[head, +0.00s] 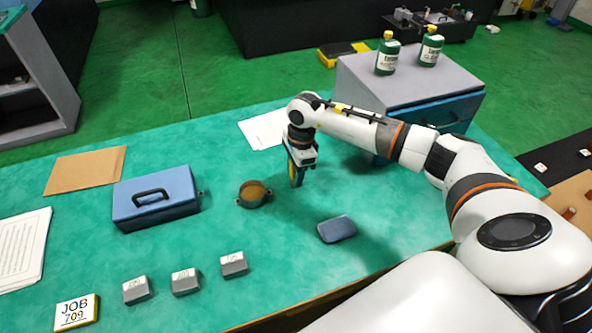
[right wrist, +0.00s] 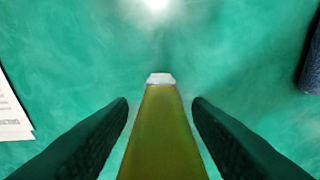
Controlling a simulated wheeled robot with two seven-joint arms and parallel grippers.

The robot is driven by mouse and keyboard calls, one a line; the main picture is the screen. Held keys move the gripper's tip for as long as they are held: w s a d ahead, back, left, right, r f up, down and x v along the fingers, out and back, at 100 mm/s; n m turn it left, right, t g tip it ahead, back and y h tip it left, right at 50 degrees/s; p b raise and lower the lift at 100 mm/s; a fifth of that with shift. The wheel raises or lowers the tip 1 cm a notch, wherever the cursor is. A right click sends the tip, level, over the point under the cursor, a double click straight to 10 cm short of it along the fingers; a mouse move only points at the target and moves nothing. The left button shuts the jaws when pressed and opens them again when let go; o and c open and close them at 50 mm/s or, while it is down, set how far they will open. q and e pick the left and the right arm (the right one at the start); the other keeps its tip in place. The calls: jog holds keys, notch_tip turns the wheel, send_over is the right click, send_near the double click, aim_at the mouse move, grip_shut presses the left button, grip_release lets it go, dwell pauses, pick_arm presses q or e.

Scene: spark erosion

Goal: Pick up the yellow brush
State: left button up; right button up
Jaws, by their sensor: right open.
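The yellow brush (right wrist: 165,135) shows in the right wrist view as a long olive-yellow body with a white end, running up from the bottom middle of the picture. My right gripper (right wrist: 160,112) is open, with one dark finger on each side of the brush. Narrow gaps show between the fingertips and the brush. In the head view my right gripper (head: 297,182) points down over the green table, right of a small brown round pot, and largely hides the brush. My left gripper is not in view.
The brown pot (head: 254,194) stands close left of the gripper, and a dark blue pad (head: 337,229) lies to its lower right. A blue box (head: 155,199), grey blocks (head: 186,281) and papers (head: 265,129) lie around. A grey cabinet (head: 408,77) with green bottles (head: 387,55) stands behind my right arm.

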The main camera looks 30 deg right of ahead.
grip_shut()
jog(key=shift+r, duration=0.15)
notch_tip(320, 180, up, 10)
jog(key=shift+f+b, duration=0.1)
jog(key=shift+b, duration=0.65)
